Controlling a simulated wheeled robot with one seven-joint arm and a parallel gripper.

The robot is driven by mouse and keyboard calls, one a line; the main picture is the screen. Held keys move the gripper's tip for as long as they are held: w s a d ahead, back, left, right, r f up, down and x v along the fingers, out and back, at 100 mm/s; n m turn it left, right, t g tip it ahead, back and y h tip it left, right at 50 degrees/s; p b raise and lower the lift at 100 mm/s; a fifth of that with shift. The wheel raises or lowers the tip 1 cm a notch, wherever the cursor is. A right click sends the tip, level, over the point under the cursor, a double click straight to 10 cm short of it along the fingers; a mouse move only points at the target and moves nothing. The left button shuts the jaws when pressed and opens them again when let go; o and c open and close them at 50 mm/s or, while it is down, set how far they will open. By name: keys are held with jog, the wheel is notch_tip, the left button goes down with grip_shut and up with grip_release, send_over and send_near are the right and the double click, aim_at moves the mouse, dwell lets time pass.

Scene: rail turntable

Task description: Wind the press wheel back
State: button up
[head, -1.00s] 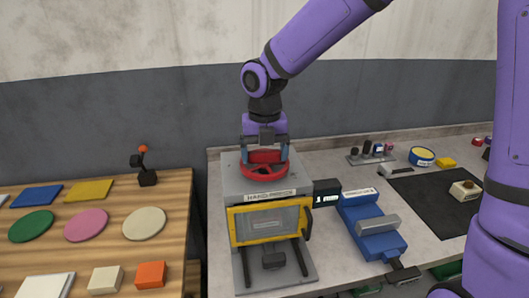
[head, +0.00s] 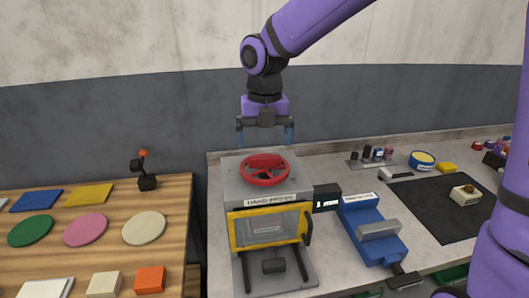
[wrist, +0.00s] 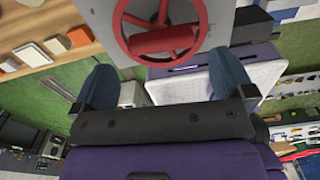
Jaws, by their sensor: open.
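The red press wheel (head: 264,170) lies flat on top of the grey press (head: 238,188), which has a yellow-framed front window. It also shows in the wrist view (wrist: 160,42), beyond my fingertips. My gripper (head: 265,140) is open and empty above the wheel, pointing down, with its blue fingers spread wide. A gap separates the fingertips from the wheel. A small black display (head: 327,198) on the press's right side appears to read 1 mm.
A blue vise-like device (head: 372,232) stands right of the press. A dark mat (head: 435,205) with a small beige block is farther right. A wooden table (head: 180,215) with coloured discs and blocks is at left.

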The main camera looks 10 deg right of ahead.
aim_at(268, 156)
jog(key=shift+r, duration=2.8)
jog(key=s+d+r+m+t, duration=0.2)
jog(key=s+d+m, duration=0.8)
jog(key=m, duration=0.7)
jog(key=s+d+r+m+t, duration=0.2)
jog(key=s+d+m, duration=0.8)
jog(key=m, duration=0.8)
jog(key=shift+s+r+t, duration=0.15)
jog(key=shift+s+t, duration=0.45)
jog(key=shift+s, duration=0.8)
